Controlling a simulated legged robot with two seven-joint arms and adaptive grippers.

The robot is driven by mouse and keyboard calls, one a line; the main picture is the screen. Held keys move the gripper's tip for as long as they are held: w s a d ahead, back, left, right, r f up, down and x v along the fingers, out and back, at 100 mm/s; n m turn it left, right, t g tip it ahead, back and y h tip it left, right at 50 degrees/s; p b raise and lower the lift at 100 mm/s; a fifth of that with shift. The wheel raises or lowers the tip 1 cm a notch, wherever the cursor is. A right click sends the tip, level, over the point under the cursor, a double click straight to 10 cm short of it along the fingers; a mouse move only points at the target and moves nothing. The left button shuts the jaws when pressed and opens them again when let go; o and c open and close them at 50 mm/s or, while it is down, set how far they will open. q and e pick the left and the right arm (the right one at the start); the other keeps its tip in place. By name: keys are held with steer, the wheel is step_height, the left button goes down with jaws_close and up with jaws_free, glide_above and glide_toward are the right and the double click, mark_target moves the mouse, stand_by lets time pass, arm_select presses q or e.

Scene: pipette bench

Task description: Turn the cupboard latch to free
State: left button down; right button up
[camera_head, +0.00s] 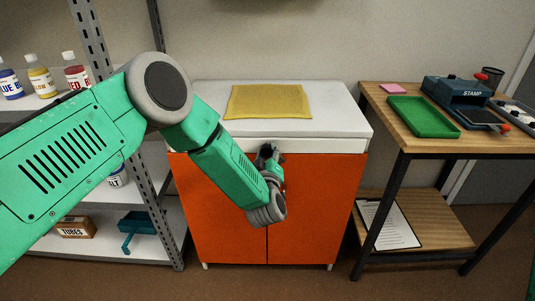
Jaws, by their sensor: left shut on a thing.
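The cupboard (320,205) stands in the middle, with two orange doors, a white frame and a white top. Both doors look closed, with the seam between them running down the middle. My green left arm reaches in from the left, and my left gripper (269,153) is at the top of the doors near that seam. It is shut on the latch there. The latch is hidden behind the gripper and wrist, so its angle cannot be told. My right gripper is not in view.
A yellow mat (268,101) lies on the cupboard top. A metal shelf (140,215) with bottles stands left, close to my arm. A wooden table (430,143) at right bears a green tray (422,116) and a stamp press (458,97). Floor shows in front.

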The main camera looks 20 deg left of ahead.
arm_select(q)
steer(key=n, duration=0.4)
steer(key=shift+s+f+n+b, duration=0.2)
steer(key=shift+f+n+b, duration=0.1)
steer(key=shift+b, duration=0.05)
steer(key=n+b, duration=0.1)
steer(key=n, duration=0.4)
steer(key=shift+d, duration=0.1)
steer(key=shift+n, duration=0.3)
steer(key=c, duration=1.4)
jaws_free()
steer(key=shift+o, duration=1.4)
steer(key=shift+s+r, duration=0.1)
steer(key=shift+r, duration=0.1)
